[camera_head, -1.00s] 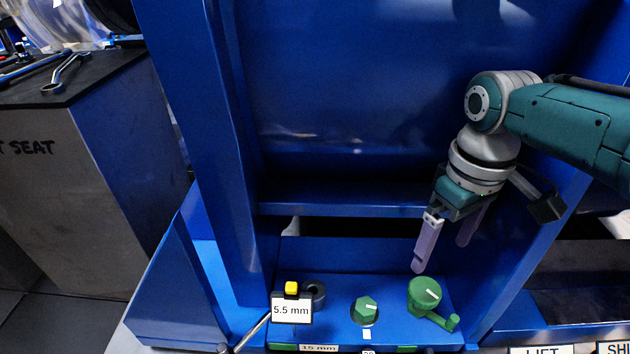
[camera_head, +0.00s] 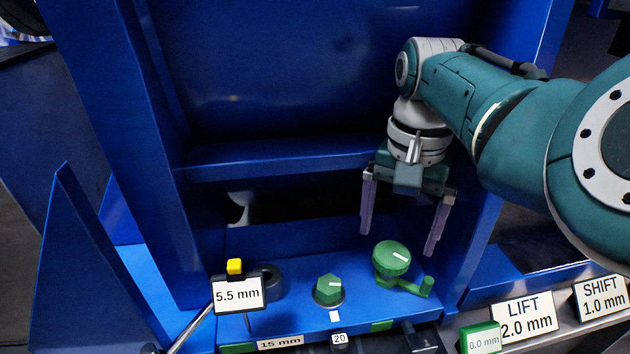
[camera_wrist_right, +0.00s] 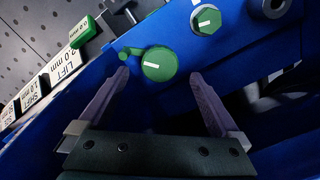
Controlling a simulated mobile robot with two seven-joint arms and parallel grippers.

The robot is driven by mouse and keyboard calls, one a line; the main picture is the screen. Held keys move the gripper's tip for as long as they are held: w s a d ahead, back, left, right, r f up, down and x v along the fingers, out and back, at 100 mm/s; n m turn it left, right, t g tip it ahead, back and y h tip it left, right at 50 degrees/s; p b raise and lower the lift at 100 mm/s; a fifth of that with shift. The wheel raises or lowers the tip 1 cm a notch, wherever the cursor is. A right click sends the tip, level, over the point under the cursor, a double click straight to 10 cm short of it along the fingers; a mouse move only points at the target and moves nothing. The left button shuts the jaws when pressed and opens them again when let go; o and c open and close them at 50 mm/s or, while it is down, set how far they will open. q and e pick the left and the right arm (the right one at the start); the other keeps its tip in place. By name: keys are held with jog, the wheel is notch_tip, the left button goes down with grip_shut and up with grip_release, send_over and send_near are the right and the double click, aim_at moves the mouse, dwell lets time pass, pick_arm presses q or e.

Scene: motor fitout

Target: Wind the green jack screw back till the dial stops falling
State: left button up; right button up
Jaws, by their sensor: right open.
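A green round knob with a white mark and a side crank handle (camera_head: 392,258), which looks like the jack screw, stands on the blue ledge. In the right wrist view the knob (camera_wrist_right: 159,64) lies between and just beyond the fingertips. My right gripper (camera_head: 398,243) is open and empty, pointing down, its fingers spread to either side above the knob; contact is not visible. A readout (camera_head: 238,295) at the ledge's left shows 5.5 mm. A green box (camera_head: 482,338) at the lower right reads 0.0 mm. My left gripper is not in view.
A green hex-headed screw (camera_head: 328,288) sits left of the cranked knob, with a black ring (camera_head: 271,281) beyond it. Signs reading LIFT 2.0 mm (camera_head: 528,317) and SHIFT 1.0 mm (camera_head: 603,297) stand at right. Blue frame walls enclose the ledge at left, back and right.

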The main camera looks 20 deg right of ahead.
aim_at(392, 253)
notch_tip(392, 253, down, 4)
jog(key=shift+b, duration=1.05)
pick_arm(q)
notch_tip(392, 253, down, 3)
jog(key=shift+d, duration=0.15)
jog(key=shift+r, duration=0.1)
pick_arm(e)
jog(key=c, duration=1.4)
